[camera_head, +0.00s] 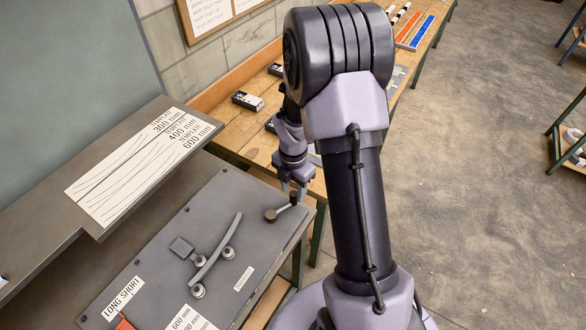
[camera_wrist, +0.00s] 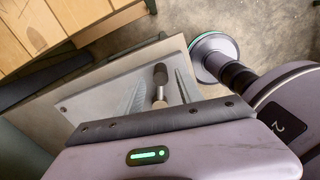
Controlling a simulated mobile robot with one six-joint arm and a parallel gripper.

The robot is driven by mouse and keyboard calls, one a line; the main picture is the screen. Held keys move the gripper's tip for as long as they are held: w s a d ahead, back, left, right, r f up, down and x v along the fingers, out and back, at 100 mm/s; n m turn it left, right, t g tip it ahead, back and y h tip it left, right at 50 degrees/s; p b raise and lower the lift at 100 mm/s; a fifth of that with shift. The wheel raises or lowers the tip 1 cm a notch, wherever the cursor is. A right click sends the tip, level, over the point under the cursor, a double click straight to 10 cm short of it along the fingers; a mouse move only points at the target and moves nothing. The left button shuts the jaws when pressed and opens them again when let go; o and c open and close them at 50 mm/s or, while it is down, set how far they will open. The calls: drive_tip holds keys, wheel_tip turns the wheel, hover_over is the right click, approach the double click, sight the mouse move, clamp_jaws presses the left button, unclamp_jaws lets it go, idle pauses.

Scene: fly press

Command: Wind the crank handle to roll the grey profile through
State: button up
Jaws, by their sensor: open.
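The grey profile (camera_head: 216,250) is a curved strip lying among several small round rollers (camera_head: 228,253) on the dark grey machine plate in the head view. The crank handle (camera_head: 281,209) is near the plate's right corner, with a brown round end at left and a light arm running right. My gripper (camera_head: 293,190) is open and points down over the right end of the crank. In the wrist view, a dark grip with a lighter shaft, part of the crank handle (camera_wrist: 160,75), shows between the spread fingers of my gripper (camera_wrist: 160,90). I cannot tell whether they touch it.
A template board (camera_head: 145,165) with curves lies on a ledge at left. A LONG SHORT label (camera_head: 124,298) and a red piece (camera_head: 124,324) are at the plate's lower left. A wooden bench (camera_head: 258,125) with dark boxes (camera_head: 247,101) stands behind.

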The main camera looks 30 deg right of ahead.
wheel_tip(320, 180, up, 14)
drive_tip(key=p, duration=0.2)
drive_tip(key=shift+f+p, duration=0.25)
drive_tip(key=shift+p, duration=0.05)
drive_tip(key=s+a+m+t+y+b, duration=0.1)
drive_tip(key=s+a+m+t+b, duration=0.2)
drive_tip(key=s+a+m+b, duration=0.5)
drive_tip(key=s+a+m+t+y+b, duration=0.1)
drive_tip(key=s+a+m+b, duration=0.7)
drive_tip(key=m, duration=1)
drive_tip(key=shift+s+t+b, duration=0.8)
drive_tip(key=shift+s+t, duration=0.1)
drive_tip(key=shift+a+r, duration=0.1)
drive_tip(key=shift+a, duration=0.05)
